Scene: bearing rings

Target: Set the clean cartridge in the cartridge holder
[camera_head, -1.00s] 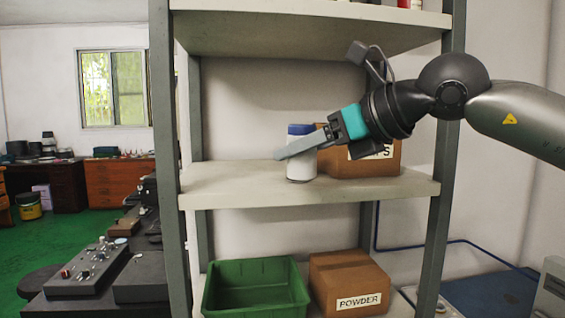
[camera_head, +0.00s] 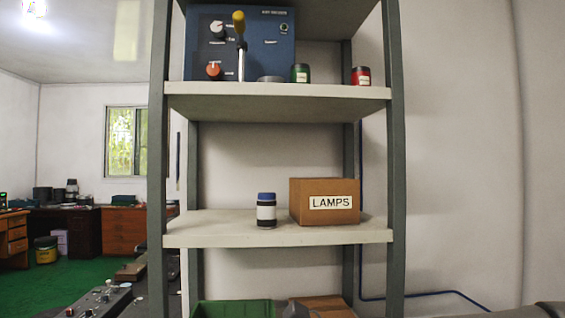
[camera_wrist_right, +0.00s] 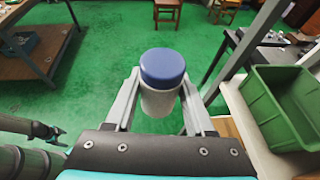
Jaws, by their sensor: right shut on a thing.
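My right gripper (camera_wrist_right: 158,108) shows in the right wrist view, shut on a pale cylinder with a blue cap (camera_wrist_right: 162,68), one finger on each side of its body. The cylinder is held clear of any surface, with green floor beyond it. Its front shows no readable label. In the head view another blue-capped jar (camera_head: 266,210), with a white label and dark body, stands on the middle shelf. I cannot pick out the cartridge holder for certain. My right gripper is outside the head view.
A LAMPS box (camera_head: 324,201) stands right of the jar on the middle shelf (camera_head: 280,237). The upper shelf holds a blue panel box (camera_head: 262,50), a grey disc (camera_head: 271,79), a green jar (camera_head: 300,73) and a red jar (camera_head: 361,76). A green bin (camera_wrist_right: 287,105) is right of my gripper.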

